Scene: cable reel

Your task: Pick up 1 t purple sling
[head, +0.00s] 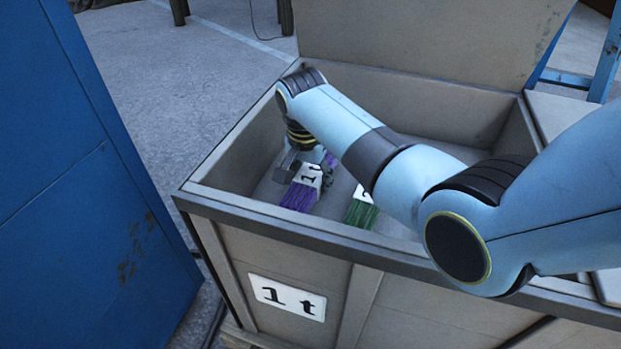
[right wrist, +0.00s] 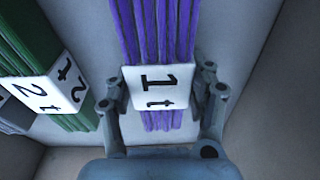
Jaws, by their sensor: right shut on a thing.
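The purple sling (head: 299,197) lies in the open wooden crate (head: 240,205), near its left end. It is a purple bundle with a white tag marked "1 t". In the right wrist view the purple sling (right wrist: 157,30) runs between the two fingers. My right gripper (head: 311,172) reaches down into the crate and is shut on the sling at its tag; the right wrist view shows the fingers (right wrist: 162,92) on both sides of the tag. The arm hides part of the crate's inside. My left gripper is not in view.
A green sling (head: 361,213) with a "2 t" tag lies to the right of the purple one. The crate's front bears a "1 t" label (head: 288,297). The raised lid (head: 430,40) stands behind. A blue metal panel (head: 80,190) stands close on the left.

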